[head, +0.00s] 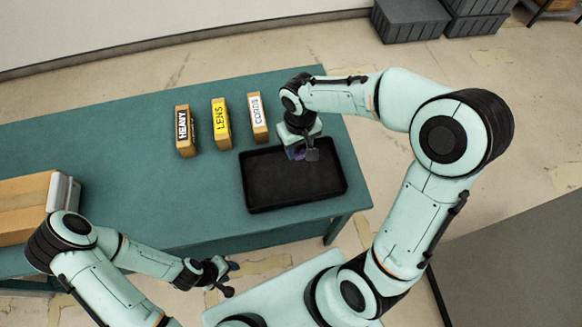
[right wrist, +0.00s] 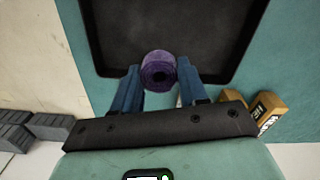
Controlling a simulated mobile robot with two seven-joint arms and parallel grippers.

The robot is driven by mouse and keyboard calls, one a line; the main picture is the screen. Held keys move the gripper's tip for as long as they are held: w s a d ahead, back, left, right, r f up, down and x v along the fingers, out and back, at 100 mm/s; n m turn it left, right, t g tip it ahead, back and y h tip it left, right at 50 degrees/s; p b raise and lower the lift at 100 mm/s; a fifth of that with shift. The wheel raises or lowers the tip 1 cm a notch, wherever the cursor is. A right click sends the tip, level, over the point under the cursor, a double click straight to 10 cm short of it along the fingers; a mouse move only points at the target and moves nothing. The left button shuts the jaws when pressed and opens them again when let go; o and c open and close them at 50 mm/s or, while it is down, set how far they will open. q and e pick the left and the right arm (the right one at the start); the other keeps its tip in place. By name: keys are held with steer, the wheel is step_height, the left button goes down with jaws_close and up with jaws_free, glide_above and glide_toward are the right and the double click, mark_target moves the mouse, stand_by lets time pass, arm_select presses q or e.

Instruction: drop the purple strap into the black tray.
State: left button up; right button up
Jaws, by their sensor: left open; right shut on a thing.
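The purple strap (right wrist: 158,70) is a rolled-up coil. My right gripper (right wrist: 156,82) is shut on it, with the roll between the two blue fingers in the right wrist view. In the head view the right gripper (head: 304,154) is over the back part of the black tray (head: 262,196), and the strap (head: 297,152) is mostly hidden by the gripper. The tray (right wrist: 205,40) looks empty. I cannot tell the strap's exact height above the tray floor. My left gripper (head: 228,278) is open and empty, off the table's front edge.
Three labelled boxes stand behind and left of the tray: HEAVY (head: 185,130), LENS (head: 221,123) and CORDS (head: 257,117). A cardboard box (head: 22,206) is at the table's left. The teal table (head: 110,135) is clear between. Grey crates (head: 410,18) stand on the floor behind.

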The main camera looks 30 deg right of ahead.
arm_select(q)
steer(key=s+f+b, duration=0.1)
steer(key=s+f, duration=0.1)
steer(key=shift+s+f+b, duration=0.15)
steer(key=shift+f+b, duration=0.2)
arm_select(e)
step_height(320, 180, down, 4)
steer(key=shift+w+f, duration=0.1)
steer(key=shift+f, duration=0.15)
steer(key=o, duration=1.1)
step_height(320, 180, up, 12)
steer(key=shift+w+r+p, duration=0.1)
steer(key=shift+p, duration=0.5)
arm_select(q)
steer(key=shift+w+r, duration=0.75)
steer(key=shift+r, duration=0.1)
arm_select(e)
steer(key=shift+r, duration=0.6)
